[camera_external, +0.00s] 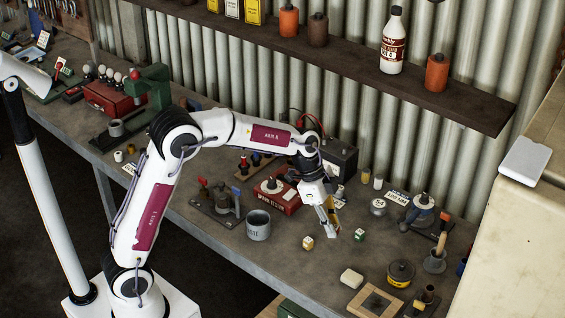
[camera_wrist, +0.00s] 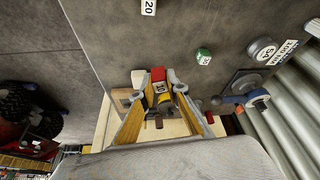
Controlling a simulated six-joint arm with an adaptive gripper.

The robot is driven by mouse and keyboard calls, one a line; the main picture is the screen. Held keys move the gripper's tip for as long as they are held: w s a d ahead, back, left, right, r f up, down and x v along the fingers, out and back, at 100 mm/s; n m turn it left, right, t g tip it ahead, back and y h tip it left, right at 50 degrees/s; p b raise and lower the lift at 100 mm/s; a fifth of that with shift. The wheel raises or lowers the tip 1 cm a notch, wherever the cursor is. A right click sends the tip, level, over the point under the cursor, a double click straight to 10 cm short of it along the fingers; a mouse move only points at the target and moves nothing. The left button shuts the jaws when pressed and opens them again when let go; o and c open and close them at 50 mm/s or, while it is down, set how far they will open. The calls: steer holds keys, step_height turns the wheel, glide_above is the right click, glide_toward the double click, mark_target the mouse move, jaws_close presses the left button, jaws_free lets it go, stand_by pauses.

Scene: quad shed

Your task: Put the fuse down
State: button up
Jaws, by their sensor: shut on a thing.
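In the wrist view, a small fuse (camera_wrist: 159,76) with a red end and a pale numbered face sits between the tips of my gripper (camera_wrist: 156,84). My gripper is shut on it. A yellow and dark part shows just below the fuse, and I cannot tell what it belongs to. In the external view, my gripper (camera_external: 328,220) points down over the workbench (camera_external: 285,255), right of the grey mug (camera_external: 258,226). The held fuse is too small to make out there, and its height above the bench is unclear.
Two small numbered blocks, one pale yellow (camera_external: 308,243) and one green and white (camera_external: 360,235), lie near my gripper. A red box (camera_external: 285,203) stands behind the mug. A cream block (camera_external: 351,279), wooden frame (camera_external: 362,304) and round tin (camera_external: 401,273) lie in front. Bare bench lies between.

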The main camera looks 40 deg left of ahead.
steer(key=w+a+n+t+y, duration=0.1)
steer(key=a+n, duration=0.4)
steer(key=a, duration=1.4)
steer(key=w+a+n+t+y, duration=0.1)
steer(key=w+a+n, duration=0.3)
steer(key=a, duration=1.5)
steer(key=w+a+r+n+t+y, duration=0.1)
steer(key=a+n, duration=0.5)
steer(key=a, duration=1.3)
steer(key=shift+w+y, duration=0.6)
steer(key=shift+w, duration=0.55)
steer(key=shift+r, duration=0.1)
steer(key=shift+t, duration=0.3)
steer(key=shift+f, duration=2.5)
steer(key=shift+f, duration=0.1)
steer(key=shift+f, duration=2.4)
